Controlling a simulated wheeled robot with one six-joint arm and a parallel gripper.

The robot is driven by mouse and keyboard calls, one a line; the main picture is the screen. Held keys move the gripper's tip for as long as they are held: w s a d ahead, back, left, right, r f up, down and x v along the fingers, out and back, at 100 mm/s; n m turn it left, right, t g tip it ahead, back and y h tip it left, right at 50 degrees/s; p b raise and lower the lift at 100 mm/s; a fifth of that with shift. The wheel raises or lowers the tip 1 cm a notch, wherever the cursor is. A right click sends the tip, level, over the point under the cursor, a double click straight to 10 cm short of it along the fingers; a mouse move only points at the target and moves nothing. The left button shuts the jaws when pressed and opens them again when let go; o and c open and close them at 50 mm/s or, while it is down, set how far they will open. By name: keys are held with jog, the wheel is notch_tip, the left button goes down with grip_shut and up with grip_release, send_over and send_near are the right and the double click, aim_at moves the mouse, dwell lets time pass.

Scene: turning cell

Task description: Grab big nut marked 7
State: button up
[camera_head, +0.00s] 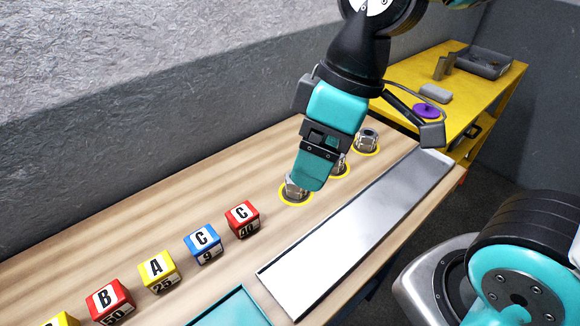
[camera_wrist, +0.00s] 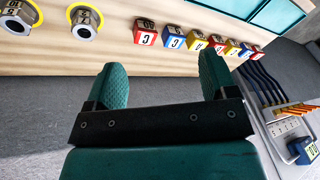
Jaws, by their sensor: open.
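Three steel nuts stand in yellow rings in a row on the wooden bench. The near nut (camera_head: 296,190) is just below my gripper (camera_head: 312,178) in the head view, partly covered by its finger. The middle nut (camera_head: 341,167) is partly hidden behind my gripper, and the far nut (camera_head: 367,140) is clear. Two nuts show at the upper left of the wrist view, one at the edge (camera_wrist: 18,16) and one beside it (camera_wrist: 86,20). I cannot read a 7 on any nut. My gripper (camera_wrist: 160,68) is open, with nothing between its teal fingers.
Lettered cubes (camera_head: 242,218) line the bench left of the nuts. A long metal tray (camera_head: 345,240) lies along the front edge, with a teal tray (camera_head: 232,308) nearer. A grey wall (camera_head: 130,110) rises behind. A yellow table (camera_head: 415,72) stands at the far right.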

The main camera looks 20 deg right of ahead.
jog(key=w+d+f+n+h+p, duration=0.2)
jog(key=w+d+n+h+p, duration=0.15)
jog(key=w+n, duration=1)
jog(key=shift+m, duration=0.85)
jog(key=f, duration=0.4)
jog(key=w+f+p, duration=0.1)
jog(key=f, duration=0.2)
jog(key=f+p, duration=0.1)
jog(key=f, duration=0.3)
jog(key=shift+w+d+f, duration=0.25)
jog(key=shift+w+f, duration=0.05)
jog(key=shift+s+f+p, duration=0.15)
jog(key=shift+f+p, duration=0.25)
jog(key=shift+f, duration=0.1)
jog(key=shift+s+f+p, duration=0.1)
jog(key=shift+f+p, duration=0.55)
jog(key=shift+f, duration=1.55)
jog(key=shift+c, duration=0.3)
jog(key=c, duration=1.1)
